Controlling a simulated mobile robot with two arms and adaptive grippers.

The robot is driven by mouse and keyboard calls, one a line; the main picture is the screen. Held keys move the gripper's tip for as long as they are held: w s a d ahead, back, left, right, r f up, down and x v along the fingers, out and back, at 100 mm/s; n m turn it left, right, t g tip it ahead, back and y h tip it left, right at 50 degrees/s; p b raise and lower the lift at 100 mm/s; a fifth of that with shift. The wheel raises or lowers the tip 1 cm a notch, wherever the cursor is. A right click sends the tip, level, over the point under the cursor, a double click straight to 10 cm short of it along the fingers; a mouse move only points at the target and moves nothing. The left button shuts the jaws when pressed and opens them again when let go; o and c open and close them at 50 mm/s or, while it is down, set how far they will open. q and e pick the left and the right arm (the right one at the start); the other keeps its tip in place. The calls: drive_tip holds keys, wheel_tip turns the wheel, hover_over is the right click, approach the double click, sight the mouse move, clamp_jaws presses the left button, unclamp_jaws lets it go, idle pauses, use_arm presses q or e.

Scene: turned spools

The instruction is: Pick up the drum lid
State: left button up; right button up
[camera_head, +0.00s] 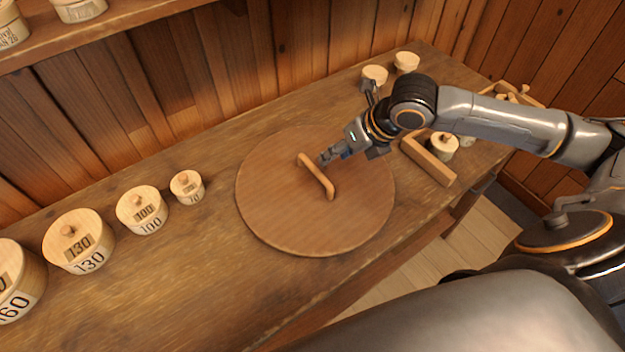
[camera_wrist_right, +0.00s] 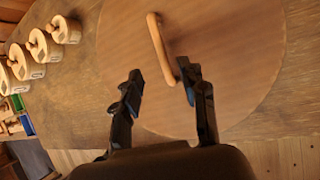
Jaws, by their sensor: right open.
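The drum lid (camera_head: 275,222) is a large round brown wooden disc lying on the bench, with a raised wooden bar handle (camera_head: 318,177) across its middle. My right gripper (camera_head: 326,158) is over the lid, close to the handle on its right side. In the right wrist view the lid (camera_wrist_right: 215,55) fills most of the picture, and my right gripper (camera_wrist_right: 160,82) is open. One fingertip is close to the near end of the handle (camera_wrist_right: 160,47); I cannot tell whether it touches. My left gripper is not in view.
Several numbered round wooden boxes with knobs, such as the 130 box (camera_head: 78,241), stand left on the bench (camera_head: 190,270). A plank wall is behind.

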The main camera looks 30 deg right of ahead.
sight(316, 168)
drive_tip(key=x, duration=0.5)
drive_tip(key=shift+r, duration=0.1)
drive_tip(key=shift+w+a+f, duration=0.2)
drive_tip(key=shift+f, duration=0.2)
drive_tip(key=p+x, duration=0.1)
drive_tip(key=x, duration=0.3)
drive_tip(key=shift+f+p, duration=0.25)
drive_tip(key=shift+p, duration=0.15)
drive_tip(key=shift+w+a+f, duration=0.1)
drive_tip(key=shift+w+f, duration=0.05)
drive_tip(key=shift+f, duration=0.15)
clamp_jaws()
drive_tip(key=shift+w+r, duration=0.1)
drive_tip(key=shift+r, duration=0.05)
